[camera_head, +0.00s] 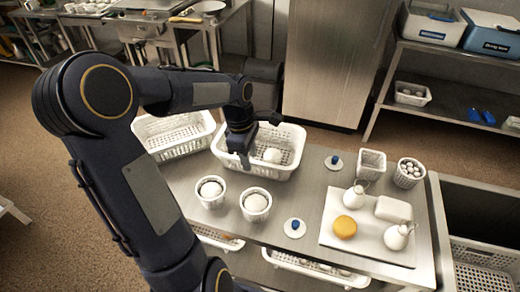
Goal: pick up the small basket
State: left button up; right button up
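My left arm reaches over the steel table, and its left gripper (243,160) points down at the left part of a large white perforated basket (292,134) with a white ball inside. The fingers are small and dark, so I cannot tell whether they are open or touching the basket. Two small round baskets, each with a white ball, stand in front: one at left (211,200) and one at right (256,214). At the right stand an empty-looking small square basket (371,165) and a small round basket (408,180) filled with small balls. My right gripper is out of view.
Another large white basket (180,146) stands at the table's back left. A pale board (378,246) holds two white jugs, a white block and a yellow round thing. Two blue-knobbed lids (294,229) (334,163) lie on the table. A shelf (450,110) stands behind at right.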

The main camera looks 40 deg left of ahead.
pick_arm(q)
grip_shut()
jog(key=shift+r, duration=0.1)
dwell(0.4)
